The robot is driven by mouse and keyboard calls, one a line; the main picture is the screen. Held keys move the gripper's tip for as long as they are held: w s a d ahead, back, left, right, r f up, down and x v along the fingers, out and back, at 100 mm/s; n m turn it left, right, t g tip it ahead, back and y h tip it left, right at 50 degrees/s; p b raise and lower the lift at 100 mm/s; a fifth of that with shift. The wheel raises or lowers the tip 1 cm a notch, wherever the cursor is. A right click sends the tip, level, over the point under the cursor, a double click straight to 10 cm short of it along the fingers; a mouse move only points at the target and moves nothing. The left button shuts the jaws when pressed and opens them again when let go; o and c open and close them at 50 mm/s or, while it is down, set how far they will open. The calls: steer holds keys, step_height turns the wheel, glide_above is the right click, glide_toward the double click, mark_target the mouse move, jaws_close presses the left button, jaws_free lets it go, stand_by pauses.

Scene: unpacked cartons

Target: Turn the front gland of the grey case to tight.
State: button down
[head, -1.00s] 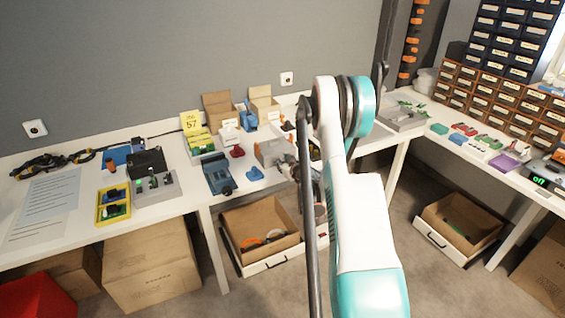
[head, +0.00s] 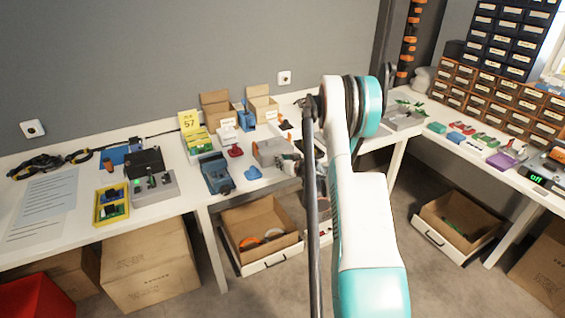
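The grey case (head: 268,152) stands near the front edge of the white table, just left of my arm. My gripper (head: 288,164) is at the case's front right side, partly behind my own arm. It is small in the picture, and I cannot tell whether its fingers are open or shut, or whether they touch the case. The front gland cannot be made out; it is too small or hidden by the gripper.
A blue vise (head: 216,174) and a blue part (head: 253,173) lie left of the case. Open cartons (head: 262,103) stand behind it. A yellow tray (head: 111,205) and a grey box with a green light (head: 168,192) are further left. An open drawer (head: 268,262) juts out below.

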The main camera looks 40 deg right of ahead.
steer(key=shift+d+m+y, duration=0.15)
steer(key=shift+m+y, duration=0.45)
steer(key=shift+m, duration=0.2)
steer(key=c, duration=1.7)
jaws_free()
steer(key=shift+s, duration=0.1)
steer(key=v, duration=1.2)
steer(key=shift+f, duration=0.35)
steer(key=shift+s, duration=0.1)
